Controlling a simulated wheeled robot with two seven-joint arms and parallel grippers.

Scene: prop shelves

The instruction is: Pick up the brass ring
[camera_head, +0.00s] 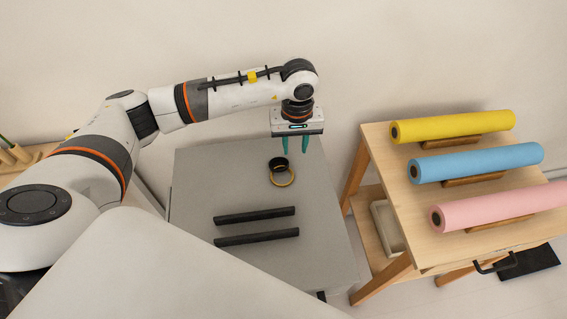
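The brass ring (284,185) is near the far part of the grey tabletop (245,187). A small black round piece (278,162) is right behind it; I cannot tell whether the ring leans on it or only touches it. My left gripper (295,152) reaches over from the left and points down, its two teal fingers apart with nothing between them. It is above and behind the ring, slightly to its right in the picture, and does not touch it. My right gripper does not show.
Two parallel black bars (255,215) lie nearer on the grey top. At the right, a wooden stand (410,215) holds yellow (455,126), blue (478,162) and pink (500,207) rolls. A pale wall is close behind. The grey top's left side is clear.

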